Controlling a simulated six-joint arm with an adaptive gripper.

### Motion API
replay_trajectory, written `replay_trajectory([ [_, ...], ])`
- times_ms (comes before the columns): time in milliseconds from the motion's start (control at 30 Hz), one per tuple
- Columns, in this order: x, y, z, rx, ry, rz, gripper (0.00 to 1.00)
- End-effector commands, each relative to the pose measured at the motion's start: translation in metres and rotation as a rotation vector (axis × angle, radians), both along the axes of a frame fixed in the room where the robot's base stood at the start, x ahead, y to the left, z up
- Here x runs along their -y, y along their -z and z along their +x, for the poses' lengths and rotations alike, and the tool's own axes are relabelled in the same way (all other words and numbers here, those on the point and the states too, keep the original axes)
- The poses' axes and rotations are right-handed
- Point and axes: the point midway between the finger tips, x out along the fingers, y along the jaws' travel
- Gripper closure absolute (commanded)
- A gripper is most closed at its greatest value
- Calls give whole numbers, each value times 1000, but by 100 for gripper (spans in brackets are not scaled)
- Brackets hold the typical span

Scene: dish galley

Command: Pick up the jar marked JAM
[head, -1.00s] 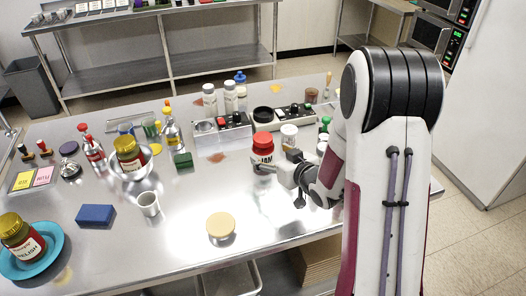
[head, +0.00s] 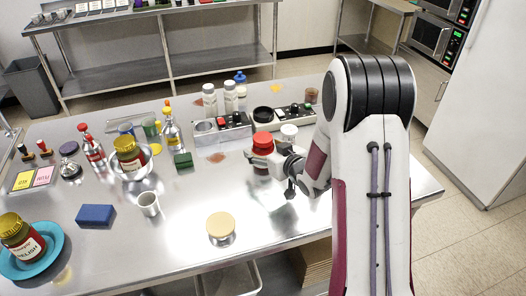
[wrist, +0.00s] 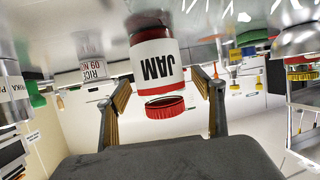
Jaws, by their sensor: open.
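The JAM jar (wrist: 155,62) has a red lid and a white label with black letters; it appears upside down in the wrist view. In the head view its red lid (head: 263,140) shows above my gripper, which hides most of the label. My gripper (wrist: 163,84) is open, with one finger on each side of the jar in the wrist view. A gap shows between each finger and the jar. I cannot tell how deep the jar sits between the fingers. The jar stands upright on the steel table.
A white-lidded jar (head: 289,133) stands just behind and right of the JAM jar. The table (head: 185,225) front middle is mostly clear.

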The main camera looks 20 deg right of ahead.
Motion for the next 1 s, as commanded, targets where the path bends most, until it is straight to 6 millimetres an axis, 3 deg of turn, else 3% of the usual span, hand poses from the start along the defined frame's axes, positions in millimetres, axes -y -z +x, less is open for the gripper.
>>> replay_trajectory([
  [200,-2,4,9,0,0,1,33],
  [667,-2,4,9,0,0,1,33],
  [900,-2,4,9,0,0,1,87],
  [1000,-2,3,10,3,0,1,87],
])
